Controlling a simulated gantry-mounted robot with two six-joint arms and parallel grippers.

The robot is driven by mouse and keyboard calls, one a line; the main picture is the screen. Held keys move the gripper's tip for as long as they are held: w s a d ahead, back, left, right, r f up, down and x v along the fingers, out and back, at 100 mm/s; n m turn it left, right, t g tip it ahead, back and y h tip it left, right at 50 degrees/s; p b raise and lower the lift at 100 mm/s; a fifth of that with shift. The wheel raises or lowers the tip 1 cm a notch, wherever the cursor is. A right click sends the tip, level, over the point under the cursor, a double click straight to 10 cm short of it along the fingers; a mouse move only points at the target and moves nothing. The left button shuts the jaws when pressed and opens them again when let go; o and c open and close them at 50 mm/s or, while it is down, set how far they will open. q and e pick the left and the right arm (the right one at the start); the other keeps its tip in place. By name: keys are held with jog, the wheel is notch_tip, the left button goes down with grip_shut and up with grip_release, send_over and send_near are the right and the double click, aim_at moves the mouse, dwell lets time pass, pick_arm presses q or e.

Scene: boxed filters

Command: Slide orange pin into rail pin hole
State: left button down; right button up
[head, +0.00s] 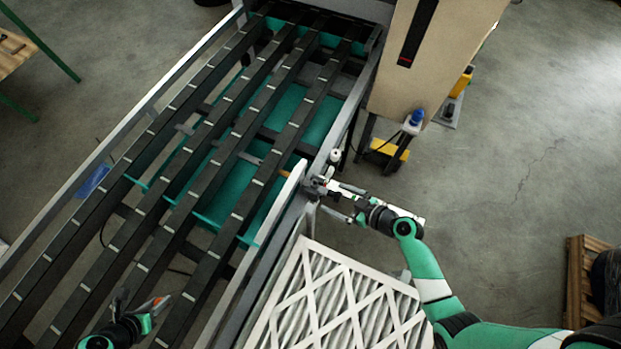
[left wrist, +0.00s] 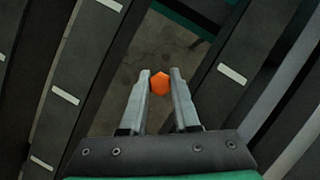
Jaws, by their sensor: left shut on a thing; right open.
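An orange pin (left wrist: 159,83) is between the two fingertips of my left gripper (left wrist: 160,90) in the left wrist view, its faceted end showing. In the head view my left gripper (head: 142,303) is at the bottom left, over the dark conveyor strips, with a small orange patch at its fingers. My right gripper (head: 318,184) is open beside the conveyor's right side rail (head: 335,147). A small orange piece (head: 284,174) shows by the end of the pale guide rail (head: 279,209). I cannot make out the pin hole.
A white-framed pleated filter (head: 340,300) lies right of the conveyor, below my right arm. A beige cabinet (head: 425,55) stands at the conveyor's far right. Dark conveyor strips (head: 180,215) have open gaps between them. The floor at right is mostly clear.

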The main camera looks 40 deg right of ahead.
dwell(0.9)
pick_arm(q)
notch_tip(320, 180, up, 4)
jog(key=p, duration=0.4)
jog(key=shift+r, duration=0.1)
notch_tip(320, 180, up, 3)
jog(key=p, duration=0.3)
jog(key=shift+r+p, duration=0.2)
jog(key=shift+p, duration=0.1)
jog(key=shift+r+p, duration=0.6)
pick_arm(e)
jog(key=v, duration=1)
jog(key=shift+r, duration=0.1)
